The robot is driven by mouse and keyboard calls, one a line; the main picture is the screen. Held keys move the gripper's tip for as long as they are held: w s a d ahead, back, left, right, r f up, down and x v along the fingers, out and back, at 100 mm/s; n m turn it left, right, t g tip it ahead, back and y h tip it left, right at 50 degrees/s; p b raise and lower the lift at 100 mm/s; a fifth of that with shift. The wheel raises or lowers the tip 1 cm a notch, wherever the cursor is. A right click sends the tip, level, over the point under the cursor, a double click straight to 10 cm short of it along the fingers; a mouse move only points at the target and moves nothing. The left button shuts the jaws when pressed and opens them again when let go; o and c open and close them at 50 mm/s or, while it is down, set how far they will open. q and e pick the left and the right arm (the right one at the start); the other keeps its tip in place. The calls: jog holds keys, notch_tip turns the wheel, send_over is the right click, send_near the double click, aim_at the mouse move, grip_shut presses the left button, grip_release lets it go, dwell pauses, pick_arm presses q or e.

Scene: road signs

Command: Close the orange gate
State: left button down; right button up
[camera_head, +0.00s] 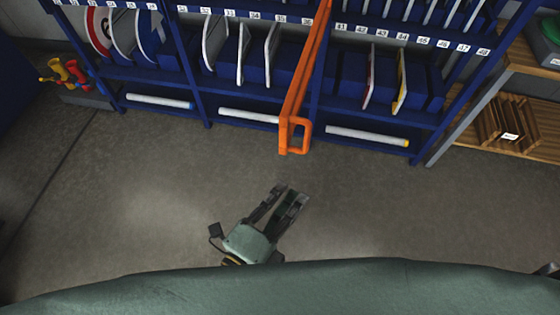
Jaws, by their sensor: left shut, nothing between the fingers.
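The orange gate (305,75) is a long orange bar in front of the blue sign rack (205,100). It runs from the top edge of the view down towards me, and its near end has a loop-shaped handle (304,135). The near end overhangs the grey floor. My left gripper (291,193) is below the handle in the picture, apart from it, with its fingers pointing up and right. It is shut and empty. My right gripper is not clearly seen; only a small dark part shows at the lower right edge.
The rack holds several upright road signs (98,30) in numbered slots and white rolls (365,136) on its bottom shelf. A wooden shelf unit (530,85) with brown frames stands at the right. Red and yellow items (65,72) are at the left. The floor (150,190) before the rack is clear.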

aim_at(308, 142)
pick_arm(q)
jog(key=w+d+r+p, duration=0.2)
jog(key=w+r+p, duration=0.1)
jog(key=w, duration=0.5)
jog(key=shift+w+d+m+p, duration=0.35)
jog(key=shift+m+p, duration=0.05)
jog(key=shift+p, duration=0.25)
jog(key=shift+a+h, duration=0.1)
jog(key=shift+h, duration=0.2)
